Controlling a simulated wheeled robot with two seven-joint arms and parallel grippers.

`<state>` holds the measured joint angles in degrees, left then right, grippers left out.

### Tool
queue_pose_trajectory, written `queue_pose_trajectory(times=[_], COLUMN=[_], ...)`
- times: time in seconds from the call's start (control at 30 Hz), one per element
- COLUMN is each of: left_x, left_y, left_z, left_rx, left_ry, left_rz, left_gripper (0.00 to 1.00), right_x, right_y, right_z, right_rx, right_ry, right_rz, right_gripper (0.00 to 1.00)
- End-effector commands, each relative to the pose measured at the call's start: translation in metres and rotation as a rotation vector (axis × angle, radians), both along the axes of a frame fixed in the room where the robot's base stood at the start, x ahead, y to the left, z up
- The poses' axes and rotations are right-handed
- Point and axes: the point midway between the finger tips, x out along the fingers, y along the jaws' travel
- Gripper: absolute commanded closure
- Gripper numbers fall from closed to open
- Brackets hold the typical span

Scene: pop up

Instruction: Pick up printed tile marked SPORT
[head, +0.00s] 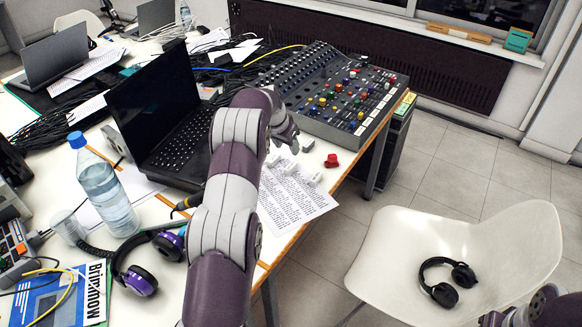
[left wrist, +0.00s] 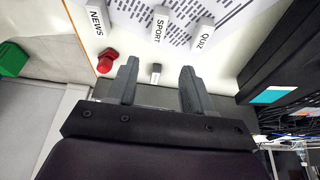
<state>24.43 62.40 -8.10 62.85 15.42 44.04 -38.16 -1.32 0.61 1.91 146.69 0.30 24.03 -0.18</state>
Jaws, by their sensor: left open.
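The tile marked SPORT (left wrist: 159,24) is a small white block with black letters, between the NEWS tile (left wrist: 97,17) and the QUIZ tile (left wrist: 201,33) in the left wrist view. In the head view the SPORT tile (head: 291,168) seems to be the middle one of three white blocks on or beside a printed sheet. My left gripper (left wrist: 161,84) is open and empty; the SPORT tile lies beyond its fingertips, apart from them. In the head view the left gripper (head: 292,141) is beside the mixer. Part of my right gripper (head: 520,315) shows at the lower right; its jaws are unclear.
A red knob-like object (head: 331,160) and a small pale block (head: 307,145) lie near the tiles. The mixing console (head: 335,95) stands behind, an open laptop (head: 155,100) to the left. The table edge is close on the right, by a white chair (head: 400,240).

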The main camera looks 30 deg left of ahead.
Motion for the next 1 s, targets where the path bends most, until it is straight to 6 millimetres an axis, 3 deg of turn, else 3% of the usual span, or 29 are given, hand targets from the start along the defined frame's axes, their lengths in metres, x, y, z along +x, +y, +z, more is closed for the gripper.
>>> queue_pose_trajectory(times=[0.47,0.73,0.77,0.9,1.0], left_x=[0.022,0.025,0.025,0.025,0.025], left_y=[-0.009,-0.009,-0.009,-0.009,-0.009], left_z=[-0.074,-0.081,-0.081,-0.081,-0.081], left_rx=[0.001,0.002,0.002,0.002,0.002], left_ry=[0.000,-0.001,-0.001,-0.001,-0.001], left_rz=[0.003,0.003,0.003,0.003,0.004], left_gripper=[0.49,0.49,0.52,0.98,1.00], right_x=[0.000,0.000,0.000,0.000,0.000], right_y=[0.000,0.000,0.000,0.000,0.000], right_z=[0.005,0.005,0.005,0.005,0.005], right_rx=[0.000,0.000,0.000,0.000,0.000], right_ry=[0.000,0.000,0.000,0.000,0.000], right_rz=[0.000,0.000,0.000,0.000,0.000], right_gripper=[0.45,0.45,0.45,0.45,0.45])
